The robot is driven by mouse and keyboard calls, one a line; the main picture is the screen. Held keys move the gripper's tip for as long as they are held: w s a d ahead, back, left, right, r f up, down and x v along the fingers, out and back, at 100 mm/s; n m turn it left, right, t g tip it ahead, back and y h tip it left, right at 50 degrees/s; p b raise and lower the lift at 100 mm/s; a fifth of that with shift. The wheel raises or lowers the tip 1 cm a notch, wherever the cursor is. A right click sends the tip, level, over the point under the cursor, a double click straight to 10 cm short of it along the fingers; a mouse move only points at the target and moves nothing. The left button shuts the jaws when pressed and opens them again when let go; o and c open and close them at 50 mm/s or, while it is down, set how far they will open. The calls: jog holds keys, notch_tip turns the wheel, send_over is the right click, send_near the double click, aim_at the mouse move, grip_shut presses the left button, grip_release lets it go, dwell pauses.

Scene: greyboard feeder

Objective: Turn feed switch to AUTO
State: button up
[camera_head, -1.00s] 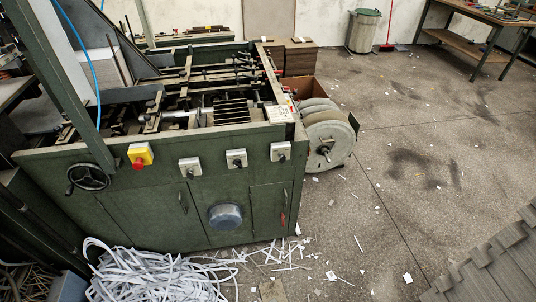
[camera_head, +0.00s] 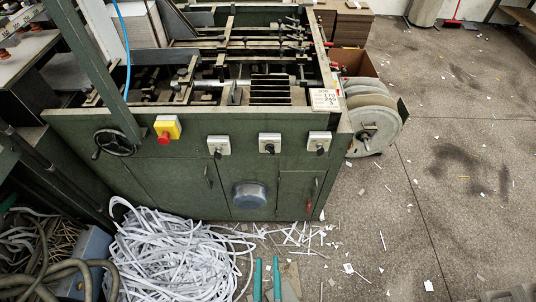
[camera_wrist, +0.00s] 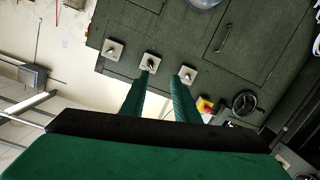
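Three rotary switches on pale square plates sit in a row on the green machine front: left (camera_head: 218,147), middle (camera_head: 269,144) and right (camera_head: 319,142). Their labels and pointer positions are too small to read, so I cannot tell which one is the feed switch. My gripper (camera_head: 267,262) shows at the bottom of the head view as two green fingers, apart and empty, below the switches. In the wrist view, the fingers (camera_wrist: 160,76) are open, and their tips appear near the middle switch (camera_wrist: 150,62) and the neighbouring switch (camera_wrist: 187,74). I see no contact.
A yellow box with a red button (camera_head: 167,130) and a handwheel (camera_head: 114,143) are left of the switches. A round metal cover (camera_head: 250,195) bulges below them. White strips (camera_head: 170,250) lie heaped on the floor at the left. Grey floor (camera_head: 400,240) is open at the right.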

jog(key=w+n+t, duration=0.1)
jog(key=w+n, duration=0.2)
jog(key=w, duration=1)
jog(key=n, duration=0.3)
send_near(269, 152)
jog(key=shift+t, duration=0.4)
jog(key=w, duration=0.8)
jog(key=shift+w+f, duration=0.1)
jog(key=shift+f, duration=0.25)
jog(key=shift+a, duration=0.1)
grip_shut()
